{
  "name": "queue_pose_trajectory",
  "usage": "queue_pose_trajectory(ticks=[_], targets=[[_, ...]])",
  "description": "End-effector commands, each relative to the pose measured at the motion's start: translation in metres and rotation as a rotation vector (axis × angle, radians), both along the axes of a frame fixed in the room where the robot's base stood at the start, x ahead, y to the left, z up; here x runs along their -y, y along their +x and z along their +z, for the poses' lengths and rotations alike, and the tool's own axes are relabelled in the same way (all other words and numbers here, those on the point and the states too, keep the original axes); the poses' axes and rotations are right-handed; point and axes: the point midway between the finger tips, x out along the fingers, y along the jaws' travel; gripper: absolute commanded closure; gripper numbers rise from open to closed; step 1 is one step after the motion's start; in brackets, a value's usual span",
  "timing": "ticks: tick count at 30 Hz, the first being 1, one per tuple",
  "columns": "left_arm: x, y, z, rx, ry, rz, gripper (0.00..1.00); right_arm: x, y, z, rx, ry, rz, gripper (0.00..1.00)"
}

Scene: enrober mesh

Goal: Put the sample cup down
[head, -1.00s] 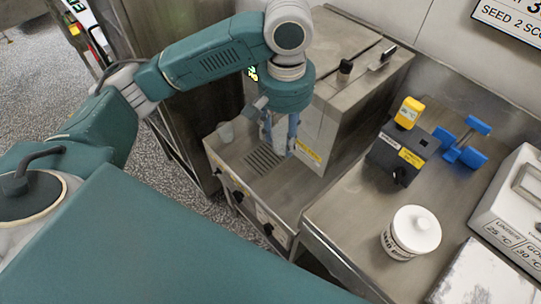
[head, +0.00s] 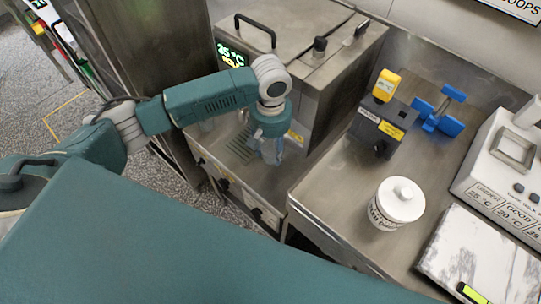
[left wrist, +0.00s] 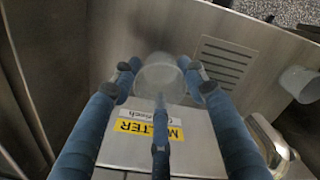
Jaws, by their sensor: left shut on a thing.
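My left gripper (head: 268,152) is low over the metal ledge at the front of the melter (head: 330,100), to the right of the slotted drain grille (head: 240,146). In the left wrist view its blue fingers (left wrist: 160,82) are shut around a translucent sample cup (left wrist: 158,75). The cup's round rim faces the camera. The fingers mostly hide this cup in the head view. I cannot tell whether its base touches the ledge. The grille also shows in the left wrist view (left wrist: 223,65), right of the held cup. My right gripper is not in view.
A second translucent cup (left wrist: 300,84) stands beyond the grille. A metal spout (left wrist: 270,142) is close to the fingers.

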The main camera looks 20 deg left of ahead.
Motion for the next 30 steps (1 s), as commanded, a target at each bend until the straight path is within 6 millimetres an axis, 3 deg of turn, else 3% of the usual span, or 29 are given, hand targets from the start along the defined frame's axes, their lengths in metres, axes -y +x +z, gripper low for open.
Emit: queue_pose_trajectory(ticks=[9, 22, 23, 25, 30], targets=[[0.001, -0.001, -0.04, -0.001, 0.0, 0.0, 0.77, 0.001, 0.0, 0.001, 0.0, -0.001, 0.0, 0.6], [0.0, 0.0, -0.047, 0.0, 0.0, -0.001, 0.77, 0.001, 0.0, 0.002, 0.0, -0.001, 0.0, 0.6], [0.0, 0.0, -0.047, 0.001, 0.0, -0.001, 0.53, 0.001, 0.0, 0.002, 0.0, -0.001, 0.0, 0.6], [0.0, 0.0, -0.047, 0.001, 0.0, -0.001, 0.39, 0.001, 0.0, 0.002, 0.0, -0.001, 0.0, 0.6], [0.0, 0.0, -0.047, 0.001, 0.0, -0.001, 0.38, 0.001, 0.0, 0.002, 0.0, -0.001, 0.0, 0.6]])
